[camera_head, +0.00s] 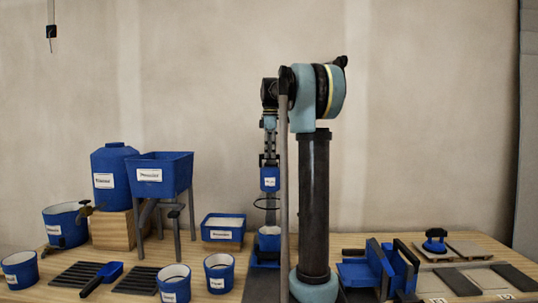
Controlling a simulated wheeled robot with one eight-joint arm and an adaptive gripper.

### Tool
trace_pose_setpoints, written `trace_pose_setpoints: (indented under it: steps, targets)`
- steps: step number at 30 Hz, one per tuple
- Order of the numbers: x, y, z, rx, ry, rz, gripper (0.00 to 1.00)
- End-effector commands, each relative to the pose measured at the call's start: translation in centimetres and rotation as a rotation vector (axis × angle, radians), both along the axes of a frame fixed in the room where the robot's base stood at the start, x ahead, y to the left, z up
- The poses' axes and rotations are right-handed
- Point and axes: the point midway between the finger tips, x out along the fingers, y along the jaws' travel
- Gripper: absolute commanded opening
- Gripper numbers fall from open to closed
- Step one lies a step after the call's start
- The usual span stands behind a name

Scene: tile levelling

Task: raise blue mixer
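A blue block with a white label, which looks like the mixer (270,179), is upright near the middle, partly behind my arm. A dark ring and a thin shaft show below it, above a small blue container with pale contents (269,239). My gripper (270,161) points down right at the top of the blue block. The fingers are small and dark, so I cannot tell whether they are closed on it. The lower end of the shaft is hard to make out against the container.
Left stand a blue barrel (115,179), a hopper (162,175) on legs, a tapped bucket (67,225), cups, a scoop (102,278) and dark grates. A tray (223,228) is left of the mixer. Right are blue racks (370,272), a suction handle (435,239) and tiles (457,281).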

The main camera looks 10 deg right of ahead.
Motion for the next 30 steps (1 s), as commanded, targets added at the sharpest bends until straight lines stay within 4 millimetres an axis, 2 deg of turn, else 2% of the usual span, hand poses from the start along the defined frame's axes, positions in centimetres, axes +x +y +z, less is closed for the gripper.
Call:
trace_pose_setpoints:
  steps: [4,8,21,30]
  targets:
    - [0.0,0.0,0.6,0.0,0.001,0.0,0.38]
    - [0.0,0.0,2.2,0.0,0.001,0.0,0.38]
    - [0.2,0.0,9.6,0.0,0.001,0.0,0.38]
    - [0.3,0.0,11.8,0.0,0.001,0.0,0.38]
